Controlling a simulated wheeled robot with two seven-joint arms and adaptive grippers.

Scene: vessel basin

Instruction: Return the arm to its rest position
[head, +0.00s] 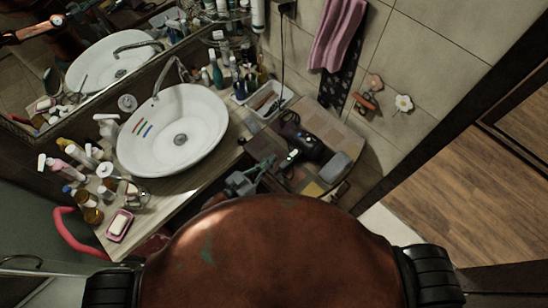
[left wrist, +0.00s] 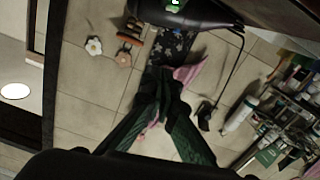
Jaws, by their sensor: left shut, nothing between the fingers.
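My left gripper (head: 266,166) is low over the counter (head: 205,178) in the head view, just left of a black hair dryer (head: 309,145). I cannot tell whether it touches the counter. In the left wrist view, its dark green fingers (left wrist: 160,85) come together at the tips, shut and with nothing between them. A dark rounded body, likely the hair dryer (left wrist: 190,12), shows at the top of that view. My right gripper shows in neither view.
The white vessel basin (head: 205,150) stands left of my gripper. Bottles (head: 75,155) and a pink soap dish (head: 120,225) crowd the counter's left end. A white tray (head: 268,100) sits behind the hair dryer. Open wooden floor (head: 450,190) lies to the right.

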